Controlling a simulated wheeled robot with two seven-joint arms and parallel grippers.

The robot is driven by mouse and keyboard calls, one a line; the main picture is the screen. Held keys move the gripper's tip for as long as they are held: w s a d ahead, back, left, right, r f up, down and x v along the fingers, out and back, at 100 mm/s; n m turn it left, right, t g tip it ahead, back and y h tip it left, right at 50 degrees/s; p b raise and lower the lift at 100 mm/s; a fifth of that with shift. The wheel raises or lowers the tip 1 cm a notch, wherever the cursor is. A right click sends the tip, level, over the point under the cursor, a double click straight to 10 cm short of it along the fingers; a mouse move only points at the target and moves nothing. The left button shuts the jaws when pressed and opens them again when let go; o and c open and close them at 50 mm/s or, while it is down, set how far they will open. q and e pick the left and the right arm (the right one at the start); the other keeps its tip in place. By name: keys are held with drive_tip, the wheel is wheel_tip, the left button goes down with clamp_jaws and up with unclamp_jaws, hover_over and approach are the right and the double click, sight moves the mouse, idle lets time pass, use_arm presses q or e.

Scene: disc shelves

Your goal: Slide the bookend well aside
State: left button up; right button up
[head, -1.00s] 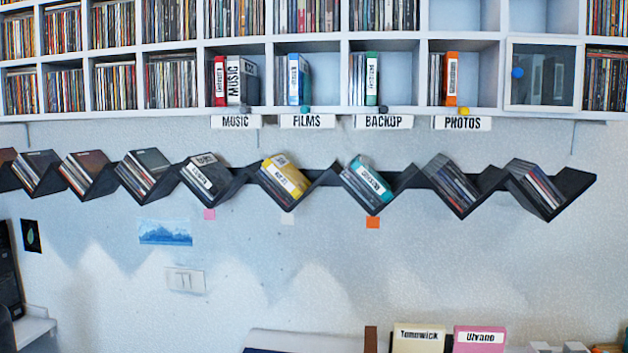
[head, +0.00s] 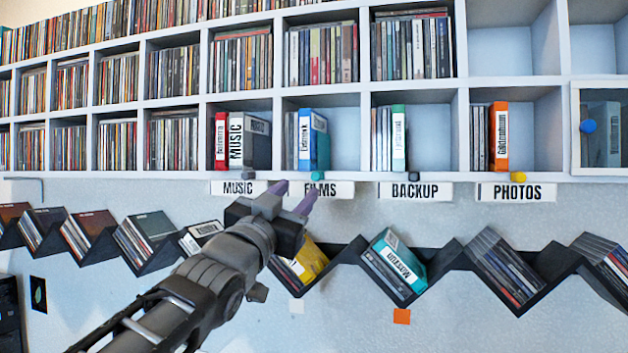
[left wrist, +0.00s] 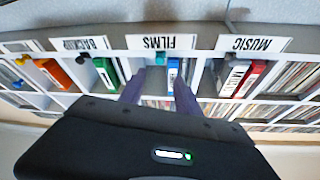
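My left gripper (head: 291,194) is raised in front of the shelf, its two purple fingers apart and empty, just below and in front of the FILMS compartment. In the left wrist view the open fingers (left wrist: 159,80) point at the FILMS label (left wrist: 161,42). A small teal knob (head: 316,176) sits at the shelf edge under that compartment, close to the fingertips; it also shows in the left wrist view (left wrist: 173,63). A blue case (head: 314,141) stands upright in the FILMS compartment, with free space to its right. I cannot tell for sure which part is the bookend. My right gripper is out of view.
The MUSIC (head: 238,188), BACKUP (head: 415,191) and PHOTOS (head: 517,192) labels hang beside FILMS, with other knobs above them. A dark zigzag rack (head: 344,262) of discs runs below, partly behind my left arm. A glazed door (head: 603,130) stands at right.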

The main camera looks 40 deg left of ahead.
sight(315, 176)
use_arm(q)
drive_tip(key=p+x, duration=0.2)
drive_tip(key=x, duration=0.5)
drive_tip(key=shift+f+p, duration=0.2)
drive_tip(key=shift+p, duration=0.2)
drive_tip(key=shift+w+a+r, duration=0.1)
drive_tip(key=shift+w+r, duration=0.1)
drive_tip(key=shift+w, duration=0.5)
drive_tip(key=shift+c, duration=0.5)
clamp_jaws()
